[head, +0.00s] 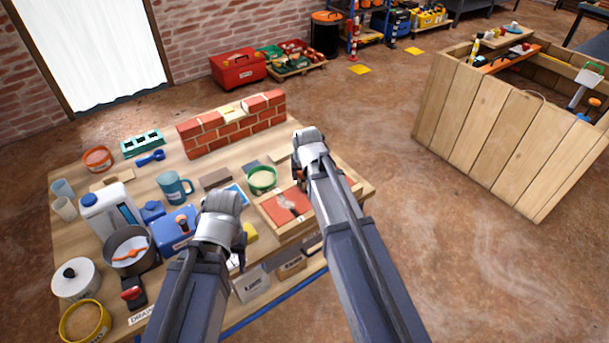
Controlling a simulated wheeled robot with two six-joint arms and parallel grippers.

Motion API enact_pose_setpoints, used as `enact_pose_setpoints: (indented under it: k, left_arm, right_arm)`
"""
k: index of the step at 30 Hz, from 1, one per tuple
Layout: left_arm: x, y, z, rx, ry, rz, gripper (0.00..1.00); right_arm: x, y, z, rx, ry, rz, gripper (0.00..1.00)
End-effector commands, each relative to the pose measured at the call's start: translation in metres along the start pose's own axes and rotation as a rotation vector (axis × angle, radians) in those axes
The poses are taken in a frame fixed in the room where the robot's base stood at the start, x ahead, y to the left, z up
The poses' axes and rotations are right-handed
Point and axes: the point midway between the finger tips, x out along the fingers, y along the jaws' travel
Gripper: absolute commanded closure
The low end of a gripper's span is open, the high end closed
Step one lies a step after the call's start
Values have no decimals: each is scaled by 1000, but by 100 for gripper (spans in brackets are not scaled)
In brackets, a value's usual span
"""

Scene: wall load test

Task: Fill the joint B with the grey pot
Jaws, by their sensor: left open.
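A small red brick wall (240,128) stands at the back of the wooden bench, with pale joints and a pale patch (231,115) in its top course. No letter B is readable on it. A dark grey pot (118,262) stands at the bench's left side, with an orange-and-white thing inside. My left gripper (240,252) is open over the front of the bench, right of the blue box and apart from the grey pot. My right gripper (302,178) is mostly hidden by its own wrist, near a tray with a red patch (284,206).
A white jug (110,215), blue box (172,232), teal mug (174,187) and white lidded pot (76,281) crowd the left. A green tub (262,180) stands mid-bench and a yellow tub (85,323) front left. A wooden crate (480,120) stands apart across open floor.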

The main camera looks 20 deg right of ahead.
Motion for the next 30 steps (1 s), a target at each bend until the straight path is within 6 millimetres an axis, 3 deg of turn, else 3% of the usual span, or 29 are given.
enact_pose_setpoints:
  k: [30]
  left_arm:
    - [9, 1, 0, 0, 0, 0, 50]
  right_arm:
    - [8, 0, 3, 0, 0, 0, 95]
